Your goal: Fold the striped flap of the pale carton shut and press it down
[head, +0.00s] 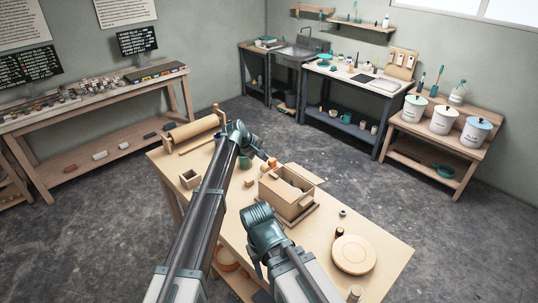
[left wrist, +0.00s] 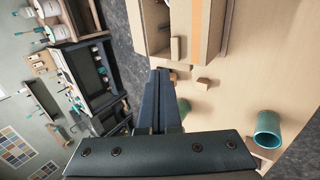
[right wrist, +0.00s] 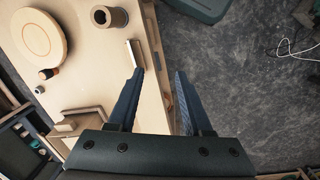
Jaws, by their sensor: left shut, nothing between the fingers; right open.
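The pale carton (head: 283,204) stands on the workbench in the head view, with its top at least partly open. A pale panel (head: 306,173) sticks out from its far right side; I cannot make out stripes on it. The carton (left wrist: 211,28) also shows at the top of the left wrist view, with an orange strip (left wrist: 197,14) on it. My left gripper (head: 265,154) is shut and empty, beyond the carton's far left side and apart from it.
A round wooden disc (head: 353,254) lies at the bench's right. A small open box (head: 189,179) and a roller (head: 194,131) stand at its left. A green cup (left wrist: 268,129) and small wooden blocks (left wrist: 203,84) lie near my left gripper.

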